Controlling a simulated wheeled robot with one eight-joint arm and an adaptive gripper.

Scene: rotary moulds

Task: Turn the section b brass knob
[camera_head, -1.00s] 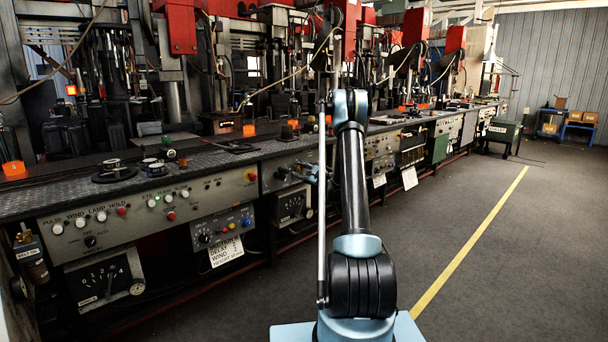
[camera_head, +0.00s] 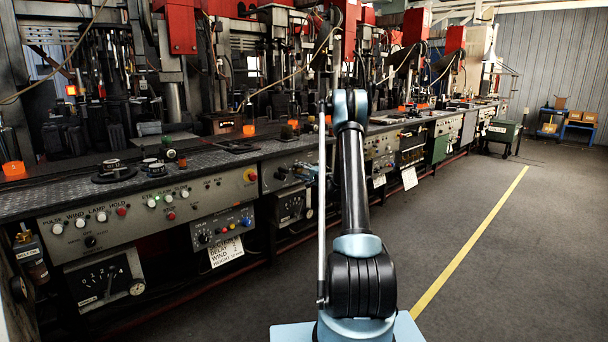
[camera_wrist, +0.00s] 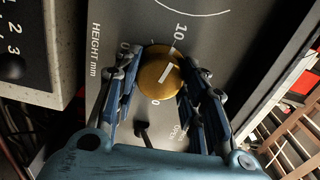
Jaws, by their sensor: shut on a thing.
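The brass knob (camera_wrist: 158,74) is in the upper middle of the wrist view. It is round and gold, with a white pointer line slanting up to the right. It sits on a dark grey panel (camera_wrist: 225,45) marked "HEIGHT mm" with a printed scale around the knob. My gripper (camera_wrist: 164,70) has its blue fingers on the left and right sides of the knob and is shut on it. The fingers hide part of the scale. In the head view my arm reaches toward the console row, and I cannot make out the knob or the fingers clearly there.
In the head view the long console (camera_head: 150,205) has several knobs and buttons. The floor (camera_head: 540,240) right of the yellow line is mostly clear.

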